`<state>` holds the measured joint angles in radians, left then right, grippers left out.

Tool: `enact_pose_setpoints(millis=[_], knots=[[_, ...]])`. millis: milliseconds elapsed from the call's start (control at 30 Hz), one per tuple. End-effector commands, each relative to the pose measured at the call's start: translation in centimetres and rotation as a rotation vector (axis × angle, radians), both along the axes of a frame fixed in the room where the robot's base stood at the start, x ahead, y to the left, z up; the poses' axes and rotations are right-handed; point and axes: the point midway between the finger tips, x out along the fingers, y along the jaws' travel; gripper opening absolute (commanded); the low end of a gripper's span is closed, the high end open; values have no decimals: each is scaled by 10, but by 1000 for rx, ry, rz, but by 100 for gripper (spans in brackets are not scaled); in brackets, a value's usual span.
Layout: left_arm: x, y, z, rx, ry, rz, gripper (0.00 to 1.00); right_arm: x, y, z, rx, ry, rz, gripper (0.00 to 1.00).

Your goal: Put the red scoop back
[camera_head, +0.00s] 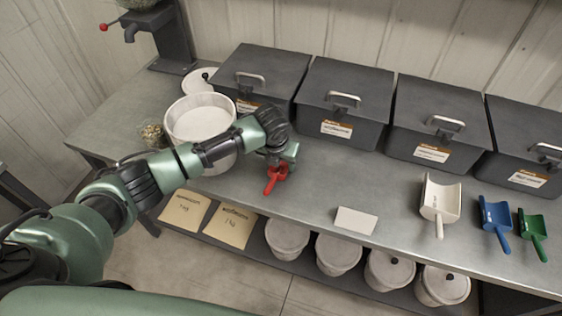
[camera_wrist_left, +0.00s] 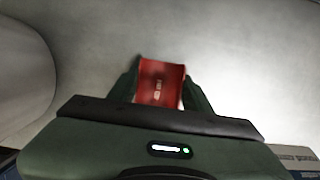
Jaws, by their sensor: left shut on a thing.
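The red scoop (camera_head: 272,180) is at the end of my left arm, over the front part of the grey bench, right of the white bucket. My left gripper (camera_head: 281,163) is shut on it. In the left wrist view the red scoop (camera_wrist_left: 161,82) sits between the two fingers of my left gripper (camera_wrist_left: 164,92). I cannot tell whether the scoop touches the bench top. A white scoop (camera_head: 440,200), a blue scoop (camera_head: 494,220) and a green scoop (camera_head: 533,230) lie at the right of the bench. My right gripper is not in view.
Several dark lidded bins (camera_head: 343,100) line the back of the bench (camera_head: 330,180). A white bucket (camera_head: 200,118) and a glass jar of seeds (camera_head: 153,135) stand at left. A white card (camera_head: 356,220) lies near the front edge. Lidded tubs (camera_head: 338,253) stand on the lower shelf.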

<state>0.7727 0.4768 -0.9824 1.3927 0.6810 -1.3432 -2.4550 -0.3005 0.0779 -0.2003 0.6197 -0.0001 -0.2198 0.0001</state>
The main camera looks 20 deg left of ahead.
Motion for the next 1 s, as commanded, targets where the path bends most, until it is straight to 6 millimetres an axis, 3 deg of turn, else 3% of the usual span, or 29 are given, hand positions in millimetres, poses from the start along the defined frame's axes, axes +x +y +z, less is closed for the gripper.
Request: enact_pose_setpoints(millis=[33, 67, 133, 567, 1000], knots=[[0, 0, -2, 0, 0, 0, 0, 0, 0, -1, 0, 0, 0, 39], [0, 0, -2, 0, 0, 0, 55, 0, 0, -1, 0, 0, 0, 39], [0, 0, -1, 0, 0, 0, 71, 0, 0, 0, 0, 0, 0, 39], [-1, 0, 8, -1, -2, 0, 71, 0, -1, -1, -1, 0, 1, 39], [-26, 1, 90, 1, -4, -1, 71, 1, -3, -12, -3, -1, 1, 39]])
